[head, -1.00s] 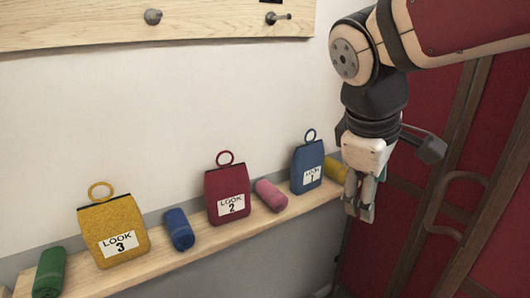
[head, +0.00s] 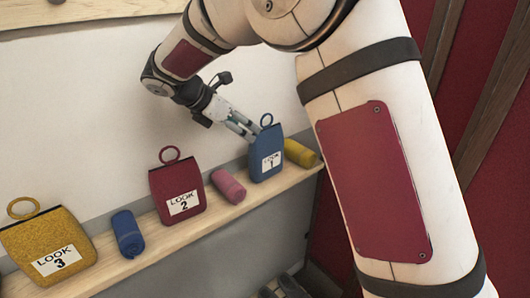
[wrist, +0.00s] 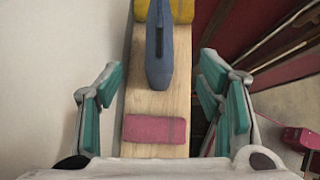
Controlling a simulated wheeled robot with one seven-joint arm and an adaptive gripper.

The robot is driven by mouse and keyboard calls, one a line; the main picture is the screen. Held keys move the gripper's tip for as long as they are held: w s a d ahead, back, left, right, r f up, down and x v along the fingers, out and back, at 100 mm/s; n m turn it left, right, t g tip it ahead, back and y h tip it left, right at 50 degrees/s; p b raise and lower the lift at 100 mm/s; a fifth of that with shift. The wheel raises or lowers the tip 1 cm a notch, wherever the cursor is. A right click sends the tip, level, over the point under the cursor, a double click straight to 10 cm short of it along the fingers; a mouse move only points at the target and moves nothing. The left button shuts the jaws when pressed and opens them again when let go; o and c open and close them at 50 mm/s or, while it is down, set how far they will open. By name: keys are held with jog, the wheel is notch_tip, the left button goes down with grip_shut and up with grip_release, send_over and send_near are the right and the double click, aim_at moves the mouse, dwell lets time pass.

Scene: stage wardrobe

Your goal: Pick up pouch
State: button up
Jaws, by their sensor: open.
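Three pouches with ring tops stand on a wooden shelf: a blue pouch labelled LOOK 1 (head: 266,153), a red pouch labelled LOOK 2 (head: 177,191) and a yellow pouch labelled LOOK 3 (head: 47,246). My gripper (head: 246,132) is at the upper left of the blue pouch, by its top edge. In the wrist view my gripper (wrist: 162,103) is open, teal pads to either side of the shelf. The blue pouch (wrist: 159,50) shows edge-on between and ahead of the pads, with nothing held. Whether a finger touches it cannot be told.
On the shelf (head: 150,226) lie a pink roll (head: 228,186), a blue roll (head: 128,233) and a yellow roll (head: 299,153). The pink roll also shows in the wrist view (wrist: 154,129). A white wall stands behind; red panels are at the right.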

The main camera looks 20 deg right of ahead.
aim_at(254, 135)
jog(key=x, duration=0.6)
jog(key=shift+s+d+p, duration=0.1)
jog(key=shift+p, duration=0.25)
jog(key=shift+p+x, duration=0.7)
jog(key=shift+x, duration=2.45)
jog(key=shift+f, duration=0.2)
jog(key=c, duration=1.3)
